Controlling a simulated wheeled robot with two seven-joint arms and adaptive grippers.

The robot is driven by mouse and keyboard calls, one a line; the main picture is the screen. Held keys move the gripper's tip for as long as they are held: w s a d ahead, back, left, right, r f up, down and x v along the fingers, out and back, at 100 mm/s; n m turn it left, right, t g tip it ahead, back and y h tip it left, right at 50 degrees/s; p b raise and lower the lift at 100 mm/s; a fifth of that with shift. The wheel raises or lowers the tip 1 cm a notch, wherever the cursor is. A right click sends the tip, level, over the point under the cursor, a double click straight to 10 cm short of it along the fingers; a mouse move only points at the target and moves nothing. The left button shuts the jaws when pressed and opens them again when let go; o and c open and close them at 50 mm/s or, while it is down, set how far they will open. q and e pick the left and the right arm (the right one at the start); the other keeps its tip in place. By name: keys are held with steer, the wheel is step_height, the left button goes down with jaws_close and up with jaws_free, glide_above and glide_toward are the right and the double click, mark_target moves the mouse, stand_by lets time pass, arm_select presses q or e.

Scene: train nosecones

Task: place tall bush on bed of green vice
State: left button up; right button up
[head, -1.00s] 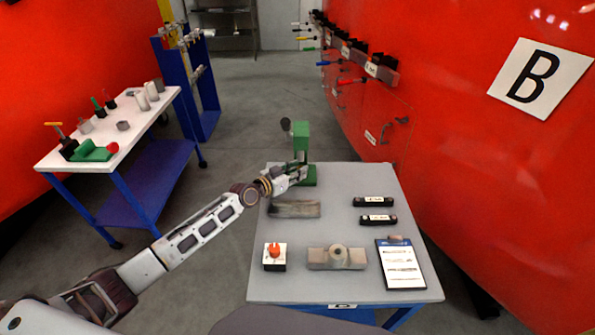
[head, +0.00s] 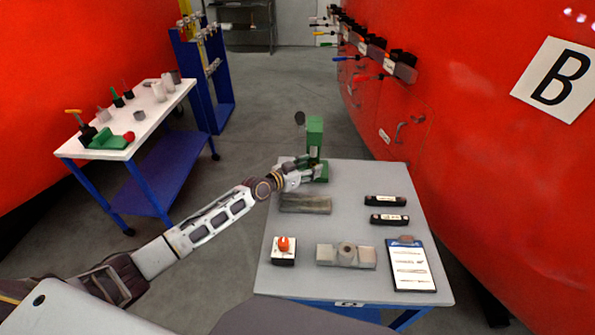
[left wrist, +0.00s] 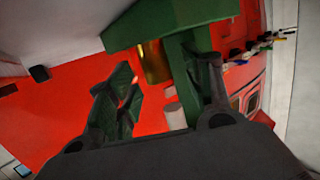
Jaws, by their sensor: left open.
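A green upright press or vice (head: 315,135) with a dark round knob stands at the back left of the grey table. My left gripper (head: 307,169) is open beside its base in the head view. In the left wrist view, the green body (left wrist: 178,20) rises close beyond my open left gripper (left wrist: 163,90). A brass-coloured cylinder (left wrist: 153,62) shows between the fingers, apart from the left one. A small pale cylinder (left wrist: 174,115) shows below it; I cannot tell whether it is the tall bush. A low green vice-like tool (head: 106,140) lies on the white table. My right gripper is out of view.
The grey table (head: 350,180) also holds a flat grey block (head: 305,204), a red-knob box (head: 284,250), a grey fixture (head: 346,255), two black bars and a clipboard (head: 410,265). Pale cylinders (head: 159,92) stand on the white table (head: 150,112). A red wall borders the right.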

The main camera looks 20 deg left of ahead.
arm_select(q)
steer(key=shift+s+a, duration=0.15)
steer(key=shift+s, duration=0.05)
steer(key=shift+v, duration=1.2)
steer(key=shift+s+a+r, duration=0.15)
steer(key=shift+s+a, duration=0.35)
steer(key=shift+s, duration=0.05)
steer(key=shift+s+a+r, duration=0.1)
steer(key=shift+s+a, duration=0.15)
steer(key=shift+s, duration=0.05)
steer(key=shift+v, duration=1.2)
steer(key=shift+b+v, duration=0.35)
steer(key=shift+v, duration=2.65)
steer(key=shift+r, duration=0.1)
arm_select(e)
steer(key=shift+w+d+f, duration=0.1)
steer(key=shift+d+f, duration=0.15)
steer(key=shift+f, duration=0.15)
